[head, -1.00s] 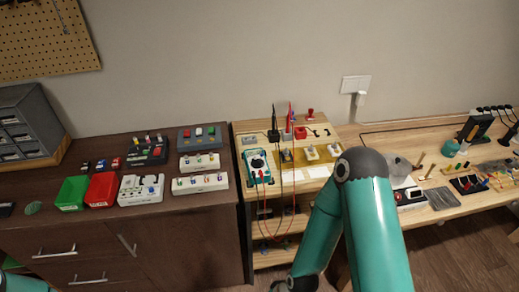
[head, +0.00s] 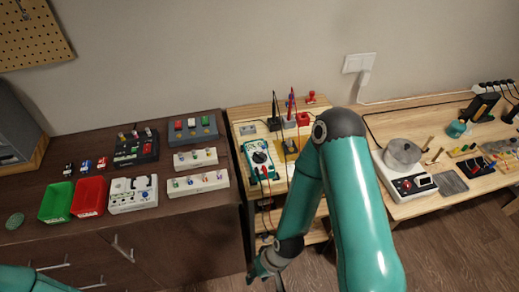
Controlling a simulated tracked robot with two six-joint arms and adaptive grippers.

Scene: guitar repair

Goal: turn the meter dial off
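The meter (head: 261,159) is a teal-cased multimeter with a white face and a round black dial (head: 259,157). It lies on the light wooden shelf unit in the middle, with red and black leads plugged in at its lower end. The dial's setting is too small to read. My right gripper (head: 265,278) is low in front of the shelf unit, below and apart from the meter, near the bottom edge. Its fingers are small and dark, so its opening is unclear. My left arm shows only at the lower left corner; its gripper is out of view.
Left of the meter, a dark cabinet (head: 200,235) holds green (head: 56,202) and red (head: 90,196) bins and several parts blocks. Probes (head: 291,107) stand behind the meter. My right arm covers part of the shelf. A hotplate-like device (head: 408,184) sits on the right bench.

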